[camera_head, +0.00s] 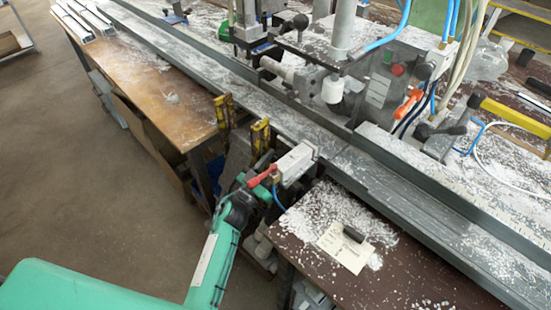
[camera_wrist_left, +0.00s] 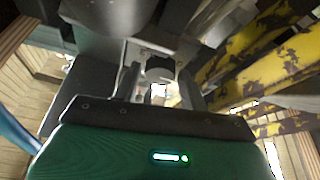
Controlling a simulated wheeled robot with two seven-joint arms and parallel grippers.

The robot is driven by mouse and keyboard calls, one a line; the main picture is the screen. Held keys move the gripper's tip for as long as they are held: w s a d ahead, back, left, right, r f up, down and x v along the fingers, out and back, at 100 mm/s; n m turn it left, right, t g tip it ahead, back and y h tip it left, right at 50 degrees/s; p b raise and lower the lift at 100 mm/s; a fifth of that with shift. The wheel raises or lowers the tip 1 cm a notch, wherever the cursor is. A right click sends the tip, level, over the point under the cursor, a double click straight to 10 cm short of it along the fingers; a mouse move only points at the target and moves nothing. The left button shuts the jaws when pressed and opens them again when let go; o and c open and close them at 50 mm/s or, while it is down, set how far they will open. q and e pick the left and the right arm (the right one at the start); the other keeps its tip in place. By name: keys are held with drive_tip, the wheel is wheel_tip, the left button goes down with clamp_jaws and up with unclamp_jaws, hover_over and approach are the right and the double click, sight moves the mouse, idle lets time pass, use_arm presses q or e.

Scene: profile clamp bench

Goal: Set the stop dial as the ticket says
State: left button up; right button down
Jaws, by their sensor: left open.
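A pale paper ticket (camera_head: 343,247) lies on the dark bench top with a small dark cylinder (camera_head: 353,234) on it; its writing is too small to read. My left gripper (camera_head: 250,190) is at the bench's near edge, beside a grey block (camera_head: 296,163) and a red lever (camera_head: 261,177); its fingertips are hard to make out there. In the left wrist view my left gripper (camera_wrist_left: 160,85) is open, its two dark fingers apart. A dark round part (camera_wrist_left: 160,68) shows beyond and between them. I cannot tell whether it is the stop dial or whether the fingers touch it. My right gripper is out of view.
A long metal profile channel (camera_head: 390,190) crosses the bench diagonally. Worn yellow posts (camera_head: 260,136) stand close to my left gripper and also show in the wrist view (camera_wrist_left: 265,75). Clamp machinery (camera_head: 335,85) with hoses stands behind. White shavings cover much of the bench.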

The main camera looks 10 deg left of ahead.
use_arm(q)
drive_tip(key=shift+w+d+r, duration=0.1)
drive_tip(key=shift+w+d, duration=0.05)
drive_tip(key=shift+w, duration=0.1)
drive_tip(key=c, duration=0.7)
